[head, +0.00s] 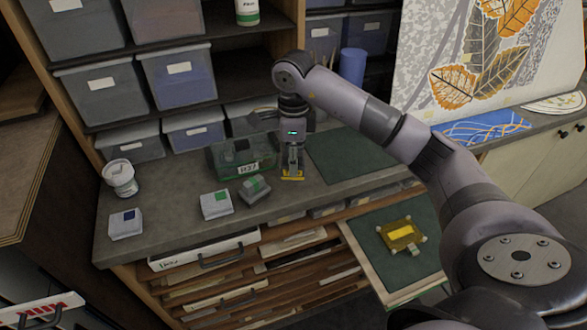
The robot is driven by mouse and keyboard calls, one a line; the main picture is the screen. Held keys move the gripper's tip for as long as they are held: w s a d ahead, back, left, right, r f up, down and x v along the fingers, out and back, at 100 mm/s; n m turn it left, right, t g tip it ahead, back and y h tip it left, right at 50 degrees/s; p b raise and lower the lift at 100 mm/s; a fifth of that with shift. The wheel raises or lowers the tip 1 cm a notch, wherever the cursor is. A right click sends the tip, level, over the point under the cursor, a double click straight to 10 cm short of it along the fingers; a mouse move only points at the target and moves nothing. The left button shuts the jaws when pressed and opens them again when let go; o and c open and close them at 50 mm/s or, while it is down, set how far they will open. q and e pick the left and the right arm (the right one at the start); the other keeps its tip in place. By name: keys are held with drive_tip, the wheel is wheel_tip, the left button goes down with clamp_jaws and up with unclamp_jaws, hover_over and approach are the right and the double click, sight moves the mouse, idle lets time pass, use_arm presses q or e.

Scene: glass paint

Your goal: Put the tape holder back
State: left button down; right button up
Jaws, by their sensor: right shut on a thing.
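My right gripper (292,166) points down over the grey worktop (140,228), near its front edge. It is shut on a small yellow-and-grey thing (292,178), mostly hidden by the fingers; it may be the tape holder, but I cannot tell for sure. The thing is at or just above the worktop, and I cannot tell if it touches. A dark green see-through box with a white label (228,168) stands just left of the gripper. A green mat (345,154) lies to the right. My left gripper is not in view.
Small grey blocks with coloured tops (215,206) and a white tub (120,178) stand on the left worktop. Grey bins (130,147) line the shelf behind. A pulled-out green board (400,275) bears a yellow piece (402,233) below the arm. A leaf-patterned panel (420,50) stands at right.

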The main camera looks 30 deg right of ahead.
wheel_tip(320, 180, down, 4)
drive_tip(key=shift+r+p, duration=0.15)
drive_tip(key=shift+p, duration=0.4)
drive_tip(key=shift+f, duration=0.2)
drive_tip(key=shift+f, duration=0.1)
drive_tip(key=o, duration=1)
